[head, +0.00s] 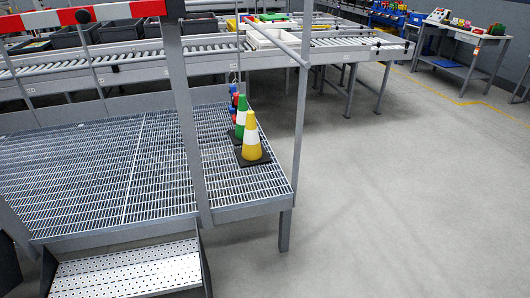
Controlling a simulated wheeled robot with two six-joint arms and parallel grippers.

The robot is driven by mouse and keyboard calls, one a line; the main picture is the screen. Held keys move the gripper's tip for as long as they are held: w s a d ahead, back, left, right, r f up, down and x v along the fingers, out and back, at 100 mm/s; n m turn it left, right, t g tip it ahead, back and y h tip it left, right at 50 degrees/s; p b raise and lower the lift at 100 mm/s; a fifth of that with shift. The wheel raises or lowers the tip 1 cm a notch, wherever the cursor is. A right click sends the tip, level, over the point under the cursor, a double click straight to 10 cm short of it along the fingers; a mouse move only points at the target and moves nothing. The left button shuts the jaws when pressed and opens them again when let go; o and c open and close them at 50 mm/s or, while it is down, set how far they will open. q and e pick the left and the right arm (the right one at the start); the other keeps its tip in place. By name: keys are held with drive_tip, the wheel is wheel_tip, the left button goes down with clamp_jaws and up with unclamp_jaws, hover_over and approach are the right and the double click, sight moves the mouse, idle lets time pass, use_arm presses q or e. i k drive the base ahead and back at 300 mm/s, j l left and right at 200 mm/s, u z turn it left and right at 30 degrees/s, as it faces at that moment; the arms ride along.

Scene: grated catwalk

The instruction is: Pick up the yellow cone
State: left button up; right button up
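The yellow cone (251,138) has a white band and a dark square base. It stands upright on the grated catwalk (90,175), near the platform's right edge. A green cone (241,115) with a white band stands just behind it and is partly hidden by it. Neither of my grippers shows in the head view.
A grey railing post (185,110) and a thinner post (300,110) rise at the platform's front and right edge. A perforated step (125,272) is at the front. Roller conveyors (130,58) run behind. The concrete floor (400,190) on the right is clear.

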sight(253, 153)
drive_tip(key=i+l+u, duration=0.1)
drive_tip(key=l, duration=0.25)
drive_tip(key=i+l+u, duration=0.1)
drive_tip(key=i+l, duration=0.35)
drive_tip(key=l, duration=0.3)
drive_tip(key=i+l+u, duration=0.15)
drive_tip(key=l, duration=0.2)
drive_tip(key=i+l+u, duration=0.1)
drive_tip(key=l, duration=0.3)
drive_tip(key=i+l+u, duration=0.1)
drive_tip(key=i+l, duration=0.15)
drive_tip(key=l, duration=0.15)
